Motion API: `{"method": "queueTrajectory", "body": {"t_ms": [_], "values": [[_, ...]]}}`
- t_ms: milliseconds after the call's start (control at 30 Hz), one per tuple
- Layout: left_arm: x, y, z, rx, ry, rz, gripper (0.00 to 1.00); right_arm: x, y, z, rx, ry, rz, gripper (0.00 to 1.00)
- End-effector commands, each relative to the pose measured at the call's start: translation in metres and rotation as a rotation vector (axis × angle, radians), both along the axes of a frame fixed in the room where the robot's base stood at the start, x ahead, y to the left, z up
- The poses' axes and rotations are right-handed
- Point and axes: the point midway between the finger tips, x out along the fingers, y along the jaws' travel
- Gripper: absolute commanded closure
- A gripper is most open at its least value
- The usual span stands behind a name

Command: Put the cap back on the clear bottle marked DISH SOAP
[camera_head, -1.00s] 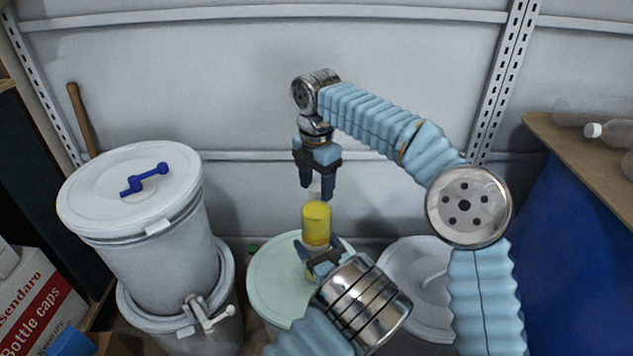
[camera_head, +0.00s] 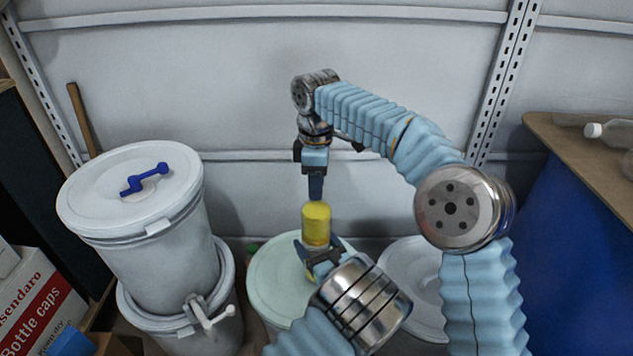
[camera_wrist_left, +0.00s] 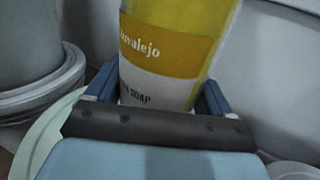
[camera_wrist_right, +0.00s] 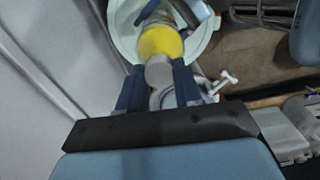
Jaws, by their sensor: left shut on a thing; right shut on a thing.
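The clear bottle (camera_head: 317,224) holds yellow liquid and stands upright over the pale green drum lid. Its label, ending in SOAP, shows in the left wrist view (camera_wrist_left: 160,60). My left gripper (camera_head: 318,257) is shut on the bottle's lower part. My right gripper (camera_head: 316,195) points straight down above the bottle, its fingers at the bottle's top. In the right wrist view, a pale grey round cap (camera_wrist_right: 159,71) sits between the right fingertips, in line with the bottle's top. The gripper is shut on it. I cannot tell whether the cap touches the neck.
The pale green lid (camera_head: 268,285) lies below the bottle. White drums with a tap (camera_head: 205,315) and a blue crank (camera_head: 145,178) stand at left. A grey lid (camera_head: 405,270) is to the right. A shelf (camera_head: 580,155) at right holds clear bottles. The wall is behind.

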Motion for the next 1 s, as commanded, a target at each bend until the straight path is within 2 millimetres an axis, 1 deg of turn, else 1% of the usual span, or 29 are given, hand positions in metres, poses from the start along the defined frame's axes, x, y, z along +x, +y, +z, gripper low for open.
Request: {"method": "queueTrajectory", "body": {"t_ms": [33, 100, 267, 300, 367, 400, 500, 600, 767, 800, 933, 1000], "values": [[0.0001, 0.0000, 0.0004, 0.000, -0.001, 0.000, 1.00, -0.0003, 0.0008, 0.0005, -0.001, -0.002, -0.140, 1.00], [0.0001, 0.0000, 0.0004, 0.000, -0.001, 0.000, 1.00, -0.0004, 0.0009, 0.0003, -0.001, -0.002, -0.366, 1.00], [0.0000, 0.0000, 0.0004, 0.000, -0.001, 0.000, 1.00, -0.0003, 0.0011, 0.0001, 0.001, -0.002, -0.884, 1.00], [0.0000, 0.0000, 0.0004, 0.000, -0.001, 0.000, 1.00, -0.0001, 0.0007, -0.0001, -0.001, -0.003, -1.014, 1.00], [0.0000, 0.0000, 0.0004, 0.000, -0.001, 0.000, 1.00, -0.0001, 0.0006, -0.0002, -0.001, -0.003, -1.209, 1.00], [0.0000, 0.0000, 0.0004, 0.000, -0.001, 0.000, 1.00, -0.0001, 0.0006, -0.0003, 0.000, -0.002, -1.334, 1.00], [0.0000, 0.0000, 0.0004, 0.000, -0.001, 0.000, 1.00, 0.0001, 0.0004, -0.0007, 0.000, -0.003, -1.612, 1.00], [0.0000, 0.0000, 0.0004, 0.000, -0.001, 0.000, 1.00, 0.0002, 0.0005, -0.0010, 0.002, -0.002, -1.811, 1.00], [-0.0001, 0.0000, 0.0004, 0.000, -0.001, 0.000, 1.00, 0.0004, 0.0001, -0.0011, 0.001, 0.000, -1.811, 1.00], [-0.0001, 0.0000, 0.0004, 0.000, -0.001, 0.000, 1.00, 0.0004, 0.0001, -0.0011, 0.001, 0.000, -1.811, 0.60], [-0.0001, 0.0000, 0.0004, 0.000, -0.001, 0.000, 1.00, 0.0003, 0.0001, -0.0011, 0.001, 0.000, -1.809, 0.41], [-0.0001, 0.0000, 0.0003, 0.000, -0.001, 0.000, 1.00, 0.0002, 0.0001, -0.0011, 0.000, 0.000, -1.809, 0.41]]}}
